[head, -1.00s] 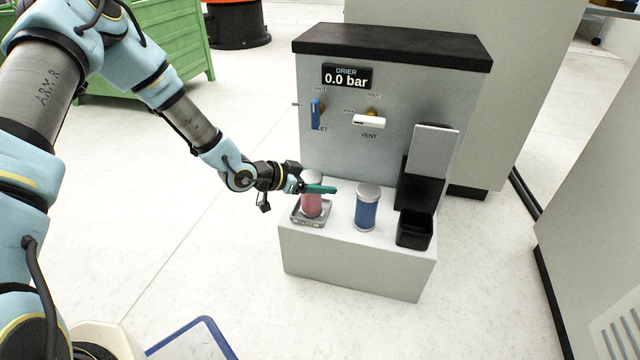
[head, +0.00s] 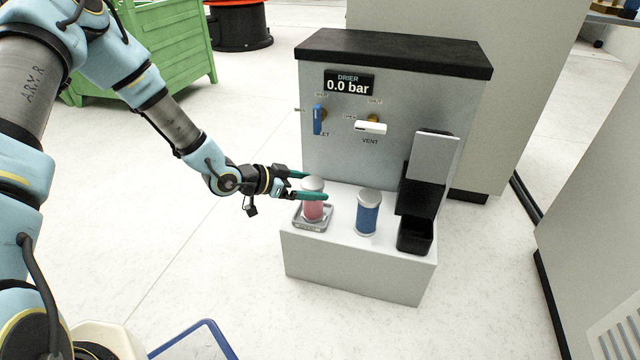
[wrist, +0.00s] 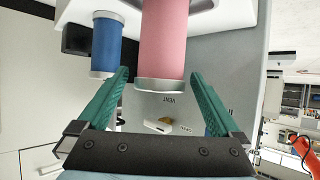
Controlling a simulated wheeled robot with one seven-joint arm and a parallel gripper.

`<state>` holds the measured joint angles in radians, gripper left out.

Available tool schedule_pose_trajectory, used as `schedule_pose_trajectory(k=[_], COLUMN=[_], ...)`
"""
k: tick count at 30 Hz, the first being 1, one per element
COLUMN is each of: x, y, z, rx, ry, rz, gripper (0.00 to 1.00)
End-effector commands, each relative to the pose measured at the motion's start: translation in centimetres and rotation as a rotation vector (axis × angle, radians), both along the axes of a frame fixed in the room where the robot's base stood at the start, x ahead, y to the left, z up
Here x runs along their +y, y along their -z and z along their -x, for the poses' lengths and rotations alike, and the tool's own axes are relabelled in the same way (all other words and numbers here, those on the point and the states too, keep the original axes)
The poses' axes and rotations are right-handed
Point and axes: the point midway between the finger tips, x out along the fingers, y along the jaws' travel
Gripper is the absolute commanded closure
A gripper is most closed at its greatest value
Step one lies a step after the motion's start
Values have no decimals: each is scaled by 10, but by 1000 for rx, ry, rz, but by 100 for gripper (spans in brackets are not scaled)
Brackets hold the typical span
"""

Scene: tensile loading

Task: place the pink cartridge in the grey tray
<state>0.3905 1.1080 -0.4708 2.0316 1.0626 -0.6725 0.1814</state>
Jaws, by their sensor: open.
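The pink cartridge (head: 312,209), with pale metal end caps, stands upright in the small grey tray (head: 299,222) on the light bench of the drier. My gripper (head: 314,185) is open at the cartridge's upper part, its green fingers spread to either side. In the wrist view the pink cartridge (wrist: 164,45) lies between and just beyond the fingertips of my gripper (wrist: 158,76), with gaps showing on both sides.
A blue cartridge (head: 368,214) stands to the right on the same bench. Further right is a black holder (head: 414,232) with a raised grey plate. The drier panel (head: 345,150) rises behind, with a blue lever, a white vent lever and a 0.0 bar display.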

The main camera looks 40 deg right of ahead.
Motion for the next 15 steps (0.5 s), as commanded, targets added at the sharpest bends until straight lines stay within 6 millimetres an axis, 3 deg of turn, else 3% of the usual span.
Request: schedule_pose_trajectory(k=[6, 15], x=[40, 67], y=[-26, -38], z=[-9, -15], rx=[1, 0], ry=[-3, -1], rz=[-1, 0], gripper=[0, 0])
